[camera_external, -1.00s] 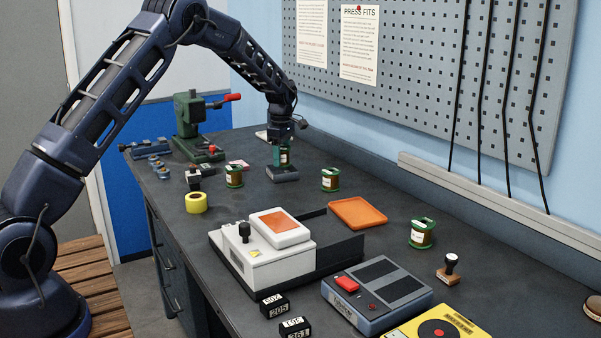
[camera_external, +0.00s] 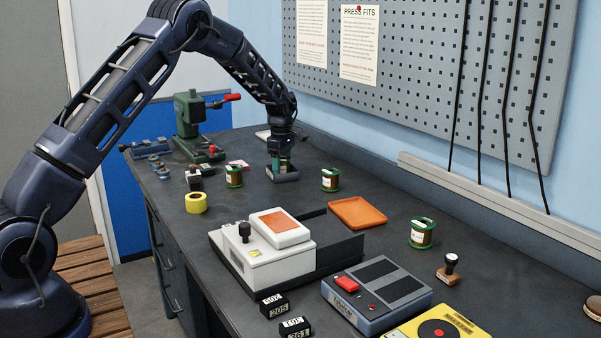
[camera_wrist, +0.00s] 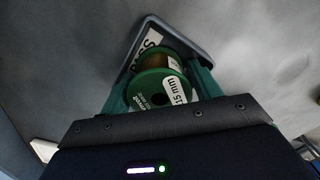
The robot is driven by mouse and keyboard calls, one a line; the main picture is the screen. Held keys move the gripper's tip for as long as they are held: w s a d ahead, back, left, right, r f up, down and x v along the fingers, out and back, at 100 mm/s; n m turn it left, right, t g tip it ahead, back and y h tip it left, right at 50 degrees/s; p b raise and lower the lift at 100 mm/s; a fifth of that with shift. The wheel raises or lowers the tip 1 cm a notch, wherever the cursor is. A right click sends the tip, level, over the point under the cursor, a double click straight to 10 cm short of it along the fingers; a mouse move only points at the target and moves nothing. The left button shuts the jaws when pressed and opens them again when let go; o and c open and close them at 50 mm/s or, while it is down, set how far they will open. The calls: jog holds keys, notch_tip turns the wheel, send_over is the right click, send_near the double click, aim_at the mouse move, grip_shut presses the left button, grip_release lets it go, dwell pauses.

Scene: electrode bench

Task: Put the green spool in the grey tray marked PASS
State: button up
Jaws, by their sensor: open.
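The green spool (camera_wrist: 158,92) with a white size label sits inside the grey tray (camera_external: 284,178). The wrist view shows the tray's rim (camera_wrist: 188,40) and its white PASS label (camera_wrist: 147,46) beyond the spool. My gripper (camera_external: 282,161) points down into the tray. Its green fingers are open and stand on either side of the spool in the wrist view. Whether they still touch it is unclear. In the outside view my gripper mostly hides this spool.
Other green spools stand on the bench: one left of the tray (camera_external: 234,176), one right of it (camera_external: 330,179), one farther right (camera_external: 422,233). An orange tray (camera_external: 357,213), a white device (camera_external: 266,250), yellow tape (camera_external: 196,202) and a green press (camera_external: 190,125) are nearby.

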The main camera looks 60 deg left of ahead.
aim_at(282, 158)
notch_tip(282, 158, up, 12)
jog(key=shift+r, duration=0.1)
jog(key=s+d+r+m+t, duration=0.2)
jog(key=s+d+r+m, duration=1)
jog(key=s+d+r, duration=1.1)
jog(key=s+d+f+m+t, duration=0.1)
jog(key=s+d+m, duration=0.3)
jog(key=s, duration=0.5)
jog(key=s+d+f+m, duration=0.2)
jog(key=s+d+m, duration=0.2)
jog(key=s, duration=0.6)
jog(key=s+d+f+m+t, duration=0.1)
jog(key=s+d+m, duration=0.4)
jog(key=s, duration=0.4)
jog(key=shift+s+d+f+t, duration=0.3)
jog(key=shift+s+d+f, duration=0.1)
jog(key=shift+d, duration=0.15)
